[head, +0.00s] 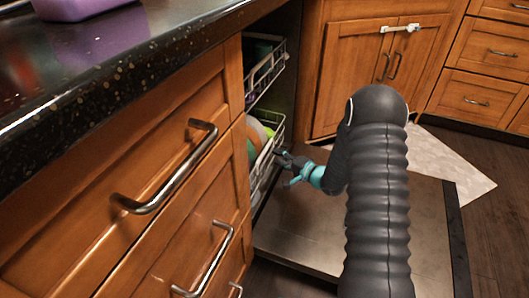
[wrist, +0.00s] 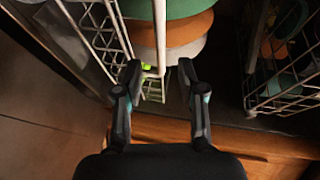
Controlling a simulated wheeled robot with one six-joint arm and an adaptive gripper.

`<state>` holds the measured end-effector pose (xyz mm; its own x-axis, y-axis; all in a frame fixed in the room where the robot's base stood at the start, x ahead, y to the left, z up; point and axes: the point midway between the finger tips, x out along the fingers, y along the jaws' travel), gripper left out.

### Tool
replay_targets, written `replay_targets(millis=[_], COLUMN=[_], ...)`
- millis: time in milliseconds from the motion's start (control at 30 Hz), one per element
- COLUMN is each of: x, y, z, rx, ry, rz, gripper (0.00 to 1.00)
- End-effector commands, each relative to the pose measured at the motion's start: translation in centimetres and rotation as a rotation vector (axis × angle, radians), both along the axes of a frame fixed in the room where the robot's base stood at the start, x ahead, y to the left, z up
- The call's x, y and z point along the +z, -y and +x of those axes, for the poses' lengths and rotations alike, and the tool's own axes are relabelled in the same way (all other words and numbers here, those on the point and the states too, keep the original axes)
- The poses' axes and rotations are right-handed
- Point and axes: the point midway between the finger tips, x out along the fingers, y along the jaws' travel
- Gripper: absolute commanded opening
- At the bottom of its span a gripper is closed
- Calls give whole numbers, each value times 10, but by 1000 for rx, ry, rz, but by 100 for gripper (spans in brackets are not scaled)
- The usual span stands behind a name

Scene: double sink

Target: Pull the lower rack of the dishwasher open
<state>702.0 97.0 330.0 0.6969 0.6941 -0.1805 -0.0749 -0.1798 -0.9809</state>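The lower rack (head: 266,165) of the dishwasher is a white wire basket, mostly inside the cabinet opening and partly hidden by the wooden drawer front. It holds round plates. My gripper (head: 284,160) is at its front edge. In the wrist view, my gripper (wrist: 160,72) has its two fingers spread apart, with an upright white wire of the lower rack (wrist: 100,35) showing between them. Whether the fingers touch the wire I cannot tell. The dishwasher door (head: 300,225) lies open and flat below my arm.
The upper rack (head: 266,72) sits above, inside the opening. Wooden drawers with metal handles (head: 170,180) and a dark countertop (head: 110,60) flank it on the left. Cabinets (head: 370,75) with a white latch stand behind. A light mat (head: 450,160) lies on the floor at right.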

Motion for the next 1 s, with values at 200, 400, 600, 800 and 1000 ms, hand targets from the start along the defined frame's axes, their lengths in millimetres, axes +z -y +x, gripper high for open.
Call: replay_targets(millis=[200, 400, 600, 800, 1000], x=[-9, -13, -14, -14, -14], y=[-29, -48, -56, -56, -56], z=[29, 48, 56, 57, 57], rx=[1, 0, -1, -1, -1], ry=[2, 1, 2, 1, 1], rz=[-1, 0, -1, -1, -1], gripper=[39, 39, 39, 39, 12])
